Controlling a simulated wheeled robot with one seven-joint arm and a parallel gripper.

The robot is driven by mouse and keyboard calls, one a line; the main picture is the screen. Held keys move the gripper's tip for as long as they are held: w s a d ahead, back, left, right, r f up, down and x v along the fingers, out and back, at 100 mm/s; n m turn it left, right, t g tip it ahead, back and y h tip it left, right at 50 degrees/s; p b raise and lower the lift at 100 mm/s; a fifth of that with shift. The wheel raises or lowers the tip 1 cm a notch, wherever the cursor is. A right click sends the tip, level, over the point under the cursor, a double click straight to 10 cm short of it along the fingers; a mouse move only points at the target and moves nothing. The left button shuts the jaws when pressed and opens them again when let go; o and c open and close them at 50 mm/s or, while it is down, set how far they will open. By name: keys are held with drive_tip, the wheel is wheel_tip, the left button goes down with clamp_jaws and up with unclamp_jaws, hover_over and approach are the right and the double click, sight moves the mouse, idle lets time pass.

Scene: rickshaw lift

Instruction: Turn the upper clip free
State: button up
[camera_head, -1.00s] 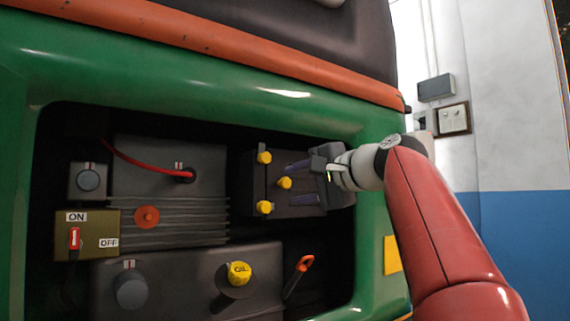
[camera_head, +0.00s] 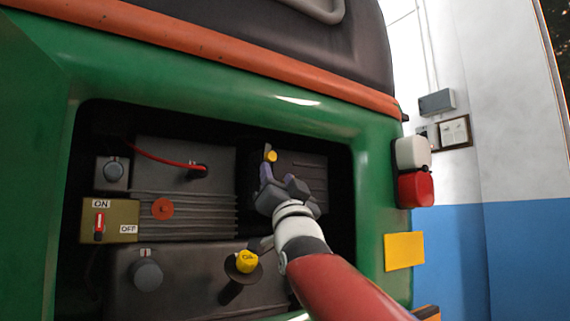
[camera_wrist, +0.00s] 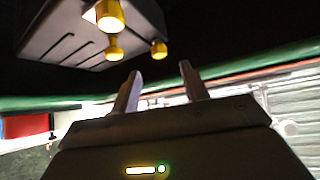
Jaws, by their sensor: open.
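The upper clip (camera_head: 271,156) is a yellow knob at the top left of a dark ribbed box (camera_head: 303,165) in the engine bay. My gripper (camera_head: 266,172) is just below this clip in the head view, its fingers pointing up. It hides the other yellow clips there. In the wrist view my gripper (camera_wrist: 160,70) is open, with nothing between its two fingers. Several yellow clips on the dark box (camera_wrist: 70,30) show beyond the fingertips, apart from them. I cannot tell for sure which of these is the upper one.
The green body's rim (camera_head: 335,136) frames the bay above and to the right. A red cable (camera_head: 160,152), an orange knob (camera_head: 162,208) and an ON/OFF switch (camera_head: 99,226) are to the left.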

sight(272, 158)
drive_tip(key=p+x, duration=0.3)
drive_tip(key=x, duration=0.4)
drive_tip(key=shift+w+r+p, duration=0.1)
drive_tip(key=shift+w+p, duration=0.05)
drive_tip(key=shift+p, duration=0.15)
clamp_jaws()
